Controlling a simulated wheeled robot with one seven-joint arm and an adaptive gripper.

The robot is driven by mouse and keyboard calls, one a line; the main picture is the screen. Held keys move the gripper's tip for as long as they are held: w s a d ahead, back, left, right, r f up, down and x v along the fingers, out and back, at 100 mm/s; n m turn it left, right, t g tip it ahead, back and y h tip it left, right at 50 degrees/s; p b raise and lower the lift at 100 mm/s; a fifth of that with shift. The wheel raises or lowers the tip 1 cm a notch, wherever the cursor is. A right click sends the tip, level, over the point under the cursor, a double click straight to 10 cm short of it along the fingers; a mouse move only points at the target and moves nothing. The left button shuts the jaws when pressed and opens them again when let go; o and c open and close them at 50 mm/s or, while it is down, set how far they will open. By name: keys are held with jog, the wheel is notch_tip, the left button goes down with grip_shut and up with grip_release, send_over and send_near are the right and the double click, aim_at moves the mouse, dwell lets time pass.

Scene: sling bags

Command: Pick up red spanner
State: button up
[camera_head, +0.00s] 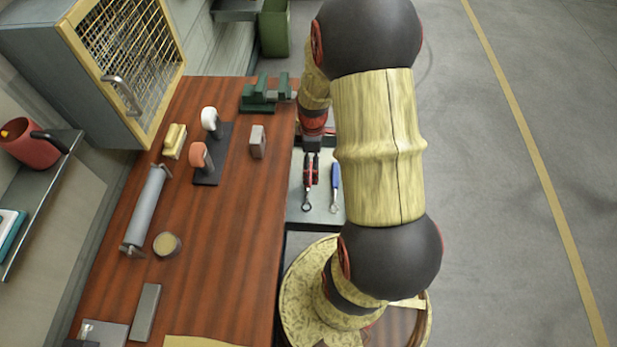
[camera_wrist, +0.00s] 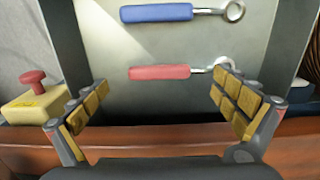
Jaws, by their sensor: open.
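The red spanner has a red handle and a metal ring end. In the wrist view the red spanner (camera_wrist: 160,72) lies crosswise on a grey surface, ring end to the right. It lies just ahead of and between the spread fingers of my gripper (camera_wrist: 160,86). My gripper is open and empty. In the head view my gripper (camera_head: 312,168) is over the handle of the red spanner (camera_head: 307,200), partly hiding it; the ring end shows below. I cannot tell the exact height gap.
A blue spanner (camera_head: 335,182) lies beside the red one, and also shows in the wrist view (camera_wrist: 157,13). Both lie on a grey tray (camera_head: 325,212) beside the wooden bench (camera_head: 235,255). A green vise (camera_head: 262,95) stands at the bench's far end. A red-knobbed yellow block (camera_wrist: 35,100) is left of my gripper.

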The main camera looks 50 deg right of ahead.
aim_at(311, 173)
notch_tip(311, 173, down, 6)
jog(key=shift+w+r+b, duration=0.15)
jog(key=shift+r+b, duration=0.1)
jog(key=shift+b, duration=0.85)
jog(key=c, duration=0.3)
jog(key=c, duration=1.2)
jog(key=shift+a, duration=0.1)
jog(key=shift+c, duration=0.3)
